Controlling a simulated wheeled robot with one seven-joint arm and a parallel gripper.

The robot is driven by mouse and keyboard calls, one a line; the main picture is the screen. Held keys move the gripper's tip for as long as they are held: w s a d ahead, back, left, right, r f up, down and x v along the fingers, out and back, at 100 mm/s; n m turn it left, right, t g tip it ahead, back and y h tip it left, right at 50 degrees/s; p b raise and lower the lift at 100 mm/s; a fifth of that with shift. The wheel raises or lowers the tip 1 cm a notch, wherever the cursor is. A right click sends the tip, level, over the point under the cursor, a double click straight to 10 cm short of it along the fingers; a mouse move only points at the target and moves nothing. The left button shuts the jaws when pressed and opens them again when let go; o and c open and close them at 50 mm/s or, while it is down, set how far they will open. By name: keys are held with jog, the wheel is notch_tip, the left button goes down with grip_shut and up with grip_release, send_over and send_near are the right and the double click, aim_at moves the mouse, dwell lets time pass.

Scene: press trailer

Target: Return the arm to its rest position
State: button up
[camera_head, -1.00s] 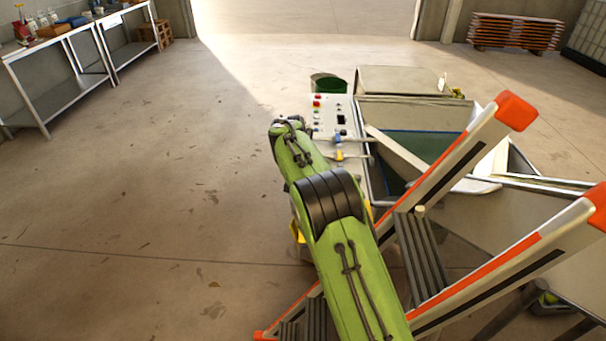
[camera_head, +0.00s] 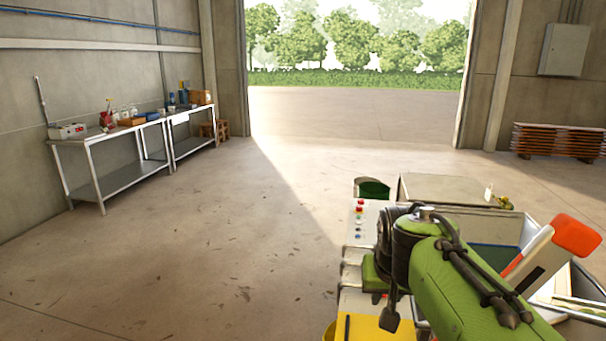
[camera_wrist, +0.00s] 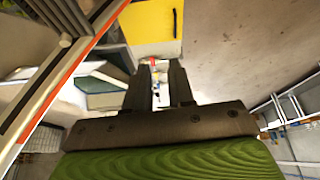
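My green arm reaches in from the lower right of the head view and folds at a dark joint. My gripper (camera_head: 390,316) hangs below that joint, beside the press trailer's control panel (camera_head: 365,212). In the wrist view my gripper (camera_wrist: 160,84) shows two dark fingers with a gap between them. It is open, and nothing is held between the fingers. Small coloured parts show through the gap, farther off. A yellow panel (camera_wrist: 152,24) lies beyond the fingertips; the yellow part (camera_head: 375,330) also shows low in the head view.
The trailer's open tub (camera_head: 490,225) and an orange-tipped rail (camera_head: 575,236) stand at the right, close to my arm. A green bin (camera_head: 372,188) stands behind the panel. Workbenches (camera_head: 120,178) line the left wall. The floor (camera_head: 200,265) at the left is clear.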

jog(key=s+f+n, duration=0.1)
jog(key=s+f, duration=0.2)
jog(key=s, duration=2.2)
jog(key=shift+f+t+y, duration=0.2)
jog(key=shift+t+y, duration=0.2)
